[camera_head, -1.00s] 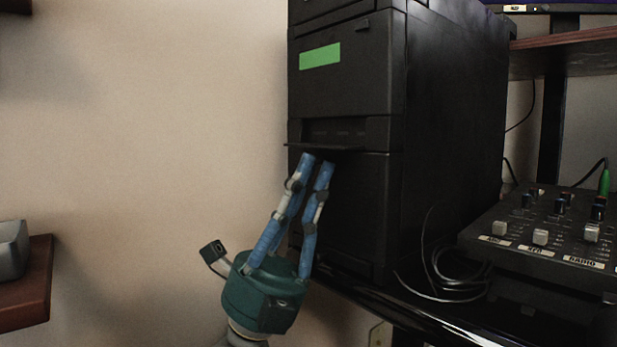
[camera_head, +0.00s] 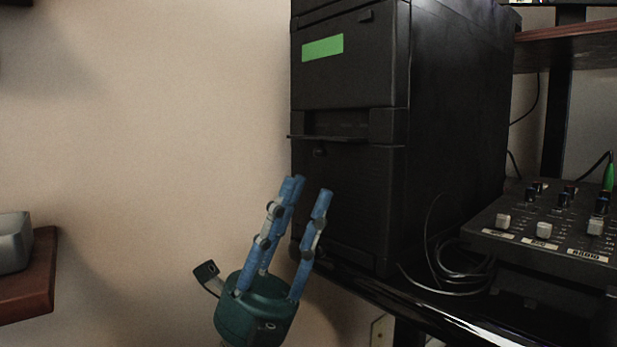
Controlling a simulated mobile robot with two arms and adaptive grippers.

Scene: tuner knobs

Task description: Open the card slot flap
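The black computer tower (camera_head: 350,78) stands on a dark shelf and carries a green label. Below the label is a recessed card slot (camera_head: 338,123). Its thin black flap (camera_head: 318,138) juts out roughly level at the slot's lower edge, seen almost edge-on, so the slot looks open. My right gripper (camera_head: 310,187), with blue fingers and a teal body, is below the flap in the picture. Its fingers point up and are apart, with nothing visible between them. The fingertips are clear of the flap. My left gripper is out of view.
A mixer (camera_head: 545,228) with knobs and sliders sits right of the tower, with loose black cable (camera_head: 445,272) between them. A brown shelf (camera_head: 30,285) with a grey object is at the far left. Bare wall (camera_head: 150,130) fills the space left of the tower.

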